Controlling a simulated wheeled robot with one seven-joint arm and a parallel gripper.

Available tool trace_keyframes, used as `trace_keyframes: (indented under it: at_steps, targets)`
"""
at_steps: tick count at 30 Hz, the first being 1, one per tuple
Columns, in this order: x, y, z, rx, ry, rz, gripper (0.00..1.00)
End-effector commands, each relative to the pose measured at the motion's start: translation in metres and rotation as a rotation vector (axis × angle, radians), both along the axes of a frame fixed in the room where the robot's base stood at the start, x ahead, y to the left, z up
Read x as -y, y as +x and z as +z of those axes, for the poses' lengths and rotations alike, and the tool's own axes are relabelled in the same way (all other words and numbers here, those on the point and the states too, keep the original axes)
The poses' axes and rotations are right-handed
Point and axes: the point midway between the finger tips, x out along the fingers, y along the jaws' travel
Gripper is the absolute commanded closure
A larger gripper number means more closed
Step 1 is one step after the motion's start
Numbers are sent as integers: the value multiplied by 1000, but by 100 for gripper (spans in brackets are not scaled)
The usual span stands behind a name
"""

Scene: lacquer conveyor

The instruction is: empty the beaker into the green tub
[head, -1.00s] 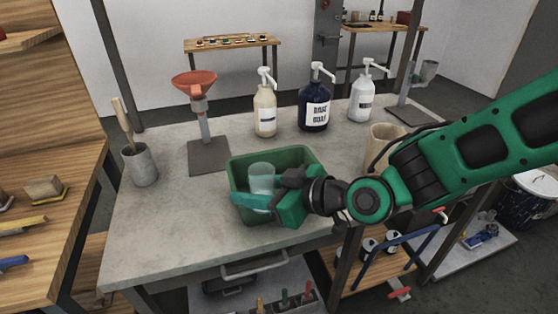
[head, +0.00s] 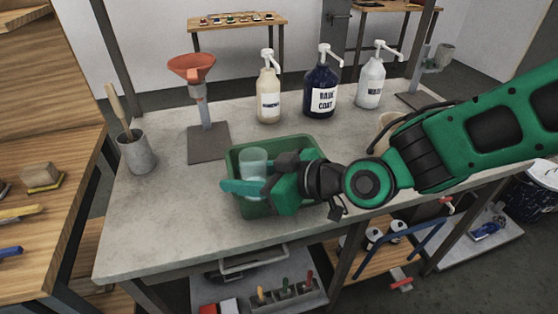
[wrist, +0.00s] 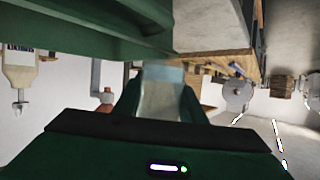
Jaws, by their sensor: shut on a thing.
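The clear beaker (head: 252,163) is held between the fingers of my gripper (head: 245,184), over the green tub (head: 296,145). It looks roughly upright in the head view, and I cannot tell what is inside it. The tub stands on the grey bench, and my gripper covers part of its front and right side. In the wrist view the beaker (wrist: 162,95) sits between my fingers, with a green wall of the tub (wrist: 70,45) close by. My gripper is shut on the beaker.
An orange funnel on a stand (head: 192,68) is behind and left of the tub. A grey pot with a brush (head: 136,152) is at the left. Pump bottles, one labelled base coat (head: 322,90), stand behind. A beige container (head: 388,125) is partly behind my arm. The front left bench is clear.

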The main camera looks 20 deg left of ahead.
Motion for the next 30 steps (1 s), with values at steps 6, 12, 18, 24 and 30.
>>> trace_keyframes:
  at_steps: [6, 12, 18, 24, 30]
  targets:
    - [1, 5, 3, -98, 11, -3, 89]
    - [1, 9, 7, -197, 21, -3, 89]
    - [2, 14, 11, -298, 32, -2, 89]
    - [3, 18, 5, -399, 42, -2, 89]
    - [3, 23, 5, -497, 54, -1, 89]
